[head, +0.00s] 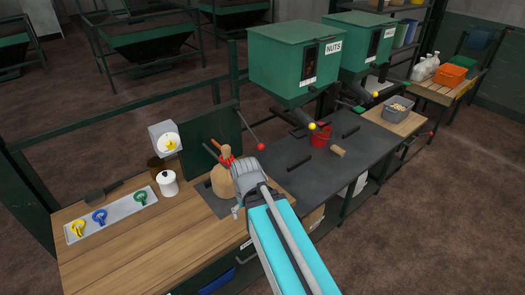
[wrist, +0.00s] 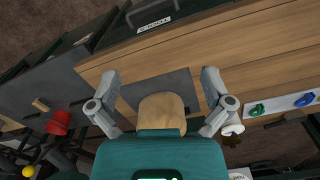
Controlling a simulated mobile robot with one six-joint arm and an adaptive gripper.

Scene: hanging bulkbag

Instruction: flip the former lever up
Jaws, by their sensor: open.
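No label marks the former lever. A thin lever with a red knob (head: 261,146) sticks out beside a green upright panel (head: 222,128) in the head view.
A green hopper marked NUTS (head: 292,62) with a yellow-knobbed lever (head: 312,126) stands at right. A red bucket (head: 321,137) is on the dark bench. A white canister (head: 167,183) and a tray of colored clips (head: 110,215) are at left. Bare wood lies in front.

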